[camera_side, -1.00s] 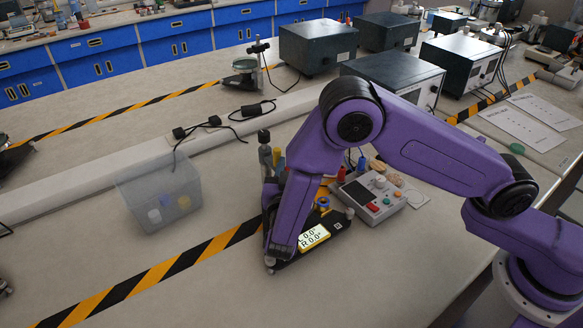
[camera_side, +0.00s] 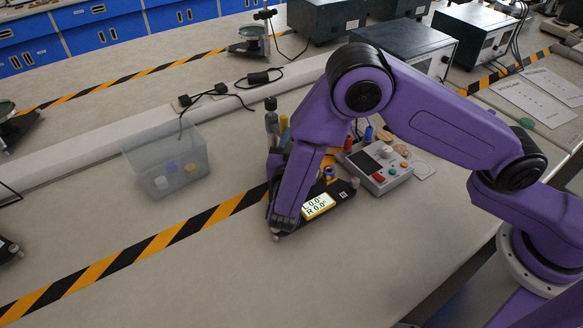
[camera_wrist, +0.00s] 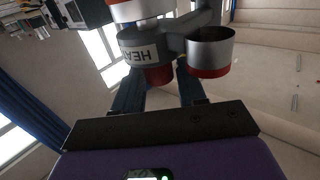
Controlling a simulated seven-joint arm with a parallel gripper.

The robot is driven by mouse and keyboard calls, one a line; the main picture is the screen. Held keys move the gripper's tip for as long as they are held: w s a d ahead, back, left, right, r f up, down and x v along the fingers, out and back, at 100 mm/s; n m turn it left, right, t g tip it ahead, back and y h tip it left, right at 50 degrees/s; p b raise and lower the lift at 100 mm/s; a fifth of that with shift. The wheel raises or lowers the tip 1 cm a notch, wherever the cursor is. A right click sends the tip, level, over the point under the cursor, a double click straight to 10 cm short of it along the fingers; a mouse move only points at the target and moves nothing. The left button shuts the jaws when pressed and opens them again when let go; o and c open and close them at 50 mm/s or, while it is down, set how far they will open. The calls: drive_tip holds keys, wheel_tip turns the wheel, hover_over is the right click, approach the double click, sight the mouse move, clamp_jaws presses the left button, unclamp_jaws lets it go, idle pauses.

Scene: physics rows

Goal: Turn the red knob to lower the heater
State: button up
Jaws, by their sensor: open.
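In the wrist view a red knob (camera_wrist: 158,75) sits under a grey part with a white label that reads "HEA", the rest cut off from sight. My gripper (camera_wrist: 158,82) is open, with one dark finger on each side of the red knob. I cannot tell whether the fingers touch it. In the side view my purple arm hides my gripper and this knob. A dark device with a yellow-framed display (camera_side: 319,206) reading "L 0.0" and "R 0.0" shows beside my wrist.
A grey cylinder with a red rim (camera_wrist: 210,52) is close right of the knob. A grey control box (camera_side: 376,166) with coloured buttons stands right of my wrist. A clear bin (camera_side: 166,167) stands left. The bench front is clear.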

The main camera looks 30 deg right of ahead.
drive_tip(key=v, duration=1.6)
drive_tip(key=shift+o, duration=0.2)
drive_tip(key=shift+a, duration=0.1)
